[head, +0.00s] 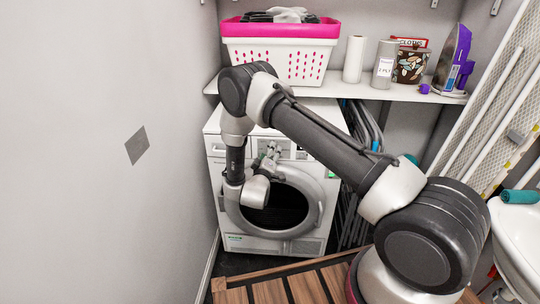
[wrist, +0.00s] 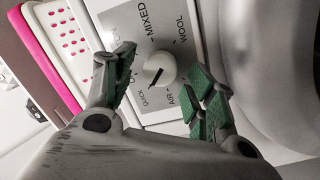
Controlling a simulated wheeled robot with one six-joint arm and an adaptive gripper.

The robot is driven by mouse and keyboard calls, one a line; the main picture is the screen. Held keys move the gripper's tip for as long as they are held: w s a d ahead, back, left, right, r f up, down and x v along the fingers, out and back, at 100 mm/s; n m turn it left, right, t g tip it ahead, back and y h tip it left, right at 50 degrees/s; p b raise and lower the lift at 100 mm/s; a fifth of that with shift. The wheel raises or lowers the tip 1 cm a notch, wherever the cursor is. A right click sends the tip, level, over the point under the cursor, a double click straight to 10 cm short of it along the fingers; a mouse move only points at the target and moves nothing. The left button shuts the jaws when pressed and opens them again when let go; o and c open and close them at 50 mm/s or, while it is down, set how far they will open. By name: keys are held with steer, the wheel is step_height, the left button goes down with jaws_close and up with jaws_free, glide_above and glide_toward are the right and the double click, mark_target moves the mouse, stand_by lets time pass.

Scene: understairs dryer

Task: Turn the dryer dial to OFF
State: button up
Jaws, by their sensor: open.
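A dark line on the knob points to the lower left, toward the QUICK mark. MIXED, WOOL and AIR are readable around it; another label is partly covered by a finger. My gripper (wrist: 162,72) is open, with its green-padded fingers on either side of the dial. I cannot tell whether they touch it. In the head view my gripper (head: 270,152) is at the dryer's control panel.
A shelf (head: 430,97) above the dryer holds a pink-and-white basket (head: 285,48), a paper roll (head: 354,58), canisters and an iron (head: 455,62). A wall (head: 100,200) is close at left. Folded racks and a sink (head: 520,235) are at right.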

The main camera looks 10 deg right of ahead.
steer(key=shift+c, duration=0.2)
steer(key=c, duration=1)
steer(key=shift+m, duration=0.3)
steer(key=m, duration=0.3)
steer(key=shift+d+r+m+g+y, duration=0.1)
steer(key=shift+m+g+y, duration=0.2)
steer(key=m, duration=0.3)
steer(key=shift+m, duration=0.7)
steer(key=o, duration=1)
steer(key=shift+r, duration=0.1)
